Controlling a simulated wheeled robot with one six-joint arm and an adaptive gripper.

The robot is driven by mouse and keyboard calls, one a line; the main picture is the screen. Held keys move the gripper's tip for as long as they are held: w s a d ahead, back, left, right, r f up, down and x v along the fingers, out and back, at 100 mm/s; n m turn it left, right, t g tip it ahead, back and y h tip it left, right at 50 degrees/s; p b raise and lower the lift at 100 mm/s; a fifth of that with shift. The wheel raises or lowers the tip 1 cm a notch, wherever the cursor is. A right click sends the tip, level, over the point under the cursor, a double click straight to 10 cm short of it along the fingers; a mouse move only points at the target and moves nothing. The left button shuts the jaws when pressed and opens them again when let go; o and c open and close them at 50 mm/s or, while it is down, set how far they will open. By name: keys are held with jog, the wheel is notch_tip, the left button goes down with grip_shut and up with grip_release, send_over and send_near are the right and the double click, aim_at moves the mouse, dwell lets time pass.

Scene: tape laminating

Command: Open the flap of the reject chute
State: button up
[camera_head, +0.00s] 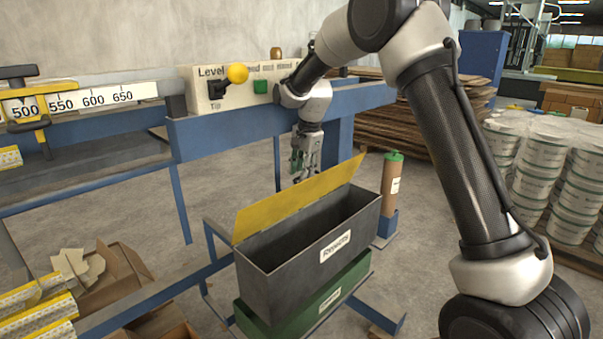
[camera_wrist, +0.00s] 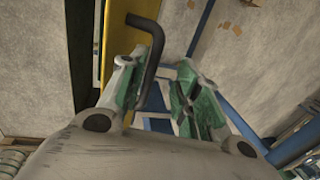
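The reject chute (camera_head: 305,262) is a dark grey open-topped box labelled "Rejects". Its yellow flap (camera_head: 290,202) stands raised and tilted along the back edge, and I can see into the box. My gripper (camera_head: 304,174) hangs just behind the flap, pointing down. In the wrist view the flap (camera_wrist: 117,30) is a yellow strip at upper left. A dark bent handle (camera_wrist: 156,45) extends from it beside the left finger, reaching into the space between the fingers. My gripper (camera_wrist: 160,72) has its fingers apart; I cannot tell whether the handle touches one.
A green box (camera_head: 325,302) sits under the chute. A brown cylinder (camera_head: 391,188) with a green cap stands to its right. A blue frame rail (camera_head: 230,130) with a control panel (camera_head: 243,72) runs behind my gripper. White pails (camera_head: 545,170) are stacked at right.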

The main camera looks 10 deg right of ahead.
aim_at(307, 193)
notch_tip(307, 193, up, 10)
jog(key=s+d, duration=0.1)
jog(key=shift+s+r, duration=0.25)
jog(key=shift+s, duration=0.1)
jog(key=shift+d, duration=0.1)
